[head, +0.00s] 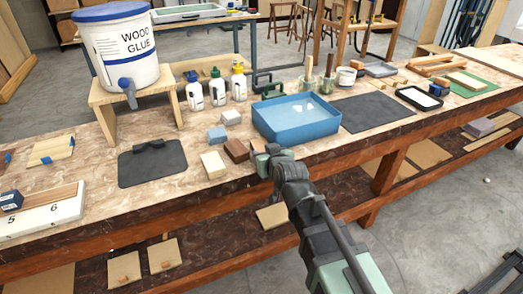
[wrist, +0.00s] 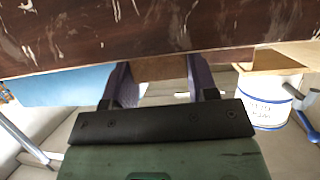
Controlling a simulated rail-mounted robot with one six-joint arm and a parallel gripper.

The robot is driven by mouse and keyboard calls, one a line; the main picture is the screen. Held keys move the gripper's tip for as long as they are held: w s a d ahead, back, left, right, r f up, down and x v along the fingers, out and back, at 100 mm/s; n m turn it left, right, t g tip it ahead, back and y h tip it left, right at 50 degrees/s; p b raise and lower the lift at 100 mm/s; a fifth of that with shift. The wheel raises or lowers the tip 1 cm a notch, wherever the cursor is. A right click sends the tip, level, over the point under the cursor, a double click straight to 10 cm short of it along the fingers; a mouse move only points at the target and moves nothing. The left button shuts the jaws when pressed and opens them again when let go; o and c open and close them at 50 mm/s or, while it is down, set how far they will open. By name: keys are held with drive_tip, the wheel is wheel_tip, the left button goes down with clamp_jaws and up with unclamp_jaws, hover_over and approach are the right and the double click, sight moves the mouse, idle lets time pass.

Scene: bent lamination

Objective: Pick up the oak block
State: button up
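No label shows which is the oak block. My gripper (head: 266,158) is at the bench edge, in front of the reddish block and partly overlapping it. In the upside-down wrist view, its two purple fingers (wrist: 160,82) stand apart. A brown block (wrist: 160,68) shows between or just beyond them. I cannot see clear contact.
The blue tray (head: 292,138) is close behind my gripper. Small blue (head: 217,135) and whitish (head: 231,117) blocks stand behind the row. A dark mat (head: 152,168) lies left, another (head: 375,115) right. Glue bottles (head: 218,90) and a glue bucket (head: 120,55) stand farther back.

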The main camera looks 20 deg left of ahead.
drive_tip(key=shift+c, duration=1.2)
wheel_tip(320, 180, up, 20)
drive_tip(key=p, duration=2)
wheel_tip(320, 180, down, 20)
drive_tip(key=b, duration=2)
drive_tip(key=shift+f, duration=0.1)
drive_tip(key=shift+r, duration=0.3)
drive_tip(key=shift+f, duration=0.25)
drive_tip(key=o, duration=0.9)
